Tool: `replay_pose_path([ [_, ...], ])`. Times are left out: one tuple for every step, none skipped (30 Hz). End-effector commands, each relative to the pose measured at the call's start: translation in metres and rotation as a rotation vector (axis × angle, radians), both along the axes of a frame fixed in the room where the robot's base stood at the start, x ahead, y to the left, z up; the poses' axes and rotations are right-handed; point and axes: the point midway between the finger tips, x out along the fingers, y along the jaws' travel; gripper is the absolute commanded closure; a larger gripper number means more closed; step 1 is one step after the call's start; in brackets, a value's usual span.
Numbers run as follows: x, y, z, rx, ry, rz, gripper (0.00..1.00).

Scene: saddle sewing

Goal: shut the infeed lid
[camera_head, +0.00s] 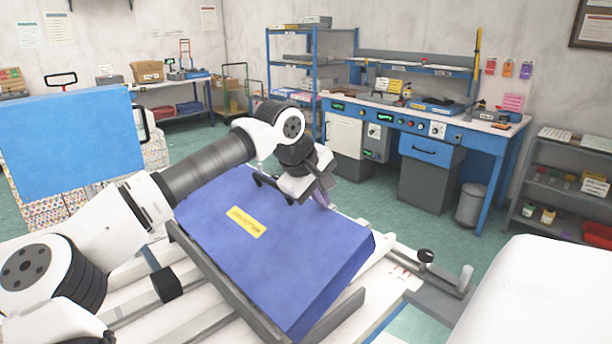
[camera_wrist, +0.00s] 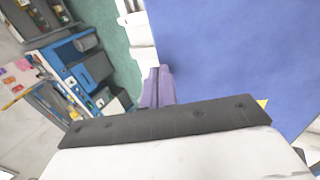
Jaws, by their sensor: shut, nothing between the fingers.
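A broad blue lid-like cover (camera_head: 280,245) with a yellow label (camera_head: 247,222) lies over the machine bed in front of me, its top sloping toward the front right. I take it to be the infeed lid; the label is too small to read. The cover also fills the upper right of the wrist view (camera_wrist: 235,60). My gripper (camera_head: 322,198) is at the far edge of the cover, with my arm reaching across above it. In the wrist view its purple fingers (camera_wrist: 158,74) are together and empty, close beside the cover's edge. I cannot tell whether they touch it.
A grey rail (camera_head: 235,290) runs along the cover's near side. A light-blue panel (camera_head: 70,145) with a black handle stands at left. A blue workbench (camera_head: 480,140) and grey bin (camera_head: 471,204) are behind, across green floor.

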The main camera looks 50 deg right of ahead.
Motion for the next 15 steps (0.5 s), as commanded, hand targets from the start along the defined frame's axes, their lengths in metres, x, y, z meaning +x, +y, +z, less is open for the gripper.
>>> replay_pose_path([
  [-0.001, -0.006, -0.012, 0.0, 0.002, -0.002, 1.0],
  [-0.001, -0.009, -0.018, 0.0, 0.003, -0.001, 1.0],
  [-0.001, -0.013, -0.026, -0.001, 0.002, -0.001, 1.0],
  [-0.001, -0.015, -0.031, -0.002, 0.002, -0.001, 1.0],
  [-0.001, -0.018, -0.037, -0.001, 0.002, -0.001, 1.0],
  [-0.002, -0.021, -0.043, 0.013, 0.0, -0.002, 1.0],
  [-0.003, -0.024, -0.048, 0.038, -0.003, -0.002, 1.0],
  [-0.003, -0.026, -0.053, 0.061, -0.005, -0.002, 1.0],
  [-0.002, -0.027, -0.059, 0.088, -0.007, -0.001, 1.0],
  [-0.003, -0.029, -0.063, 0.108, -0.008, -0.001, 1.0],
  [-0.002, -0.029, -0.067, 0.126, -0.009, 0.0, 1.0],
  [-0.002, -0.03, -0.072, 0.143, -0.008, 0.0, 1.0],
  [-0.002, -0.03, -0.077, 0.139, -0.007, 0.0, 1.0],
  [-0.002, -0.031, -0.08, 0.137, -0.007, 0.0, 1.0],
  [-0.002, -0.032, -0.084, 0.137, -0.007, 0.0, 1.0],
])
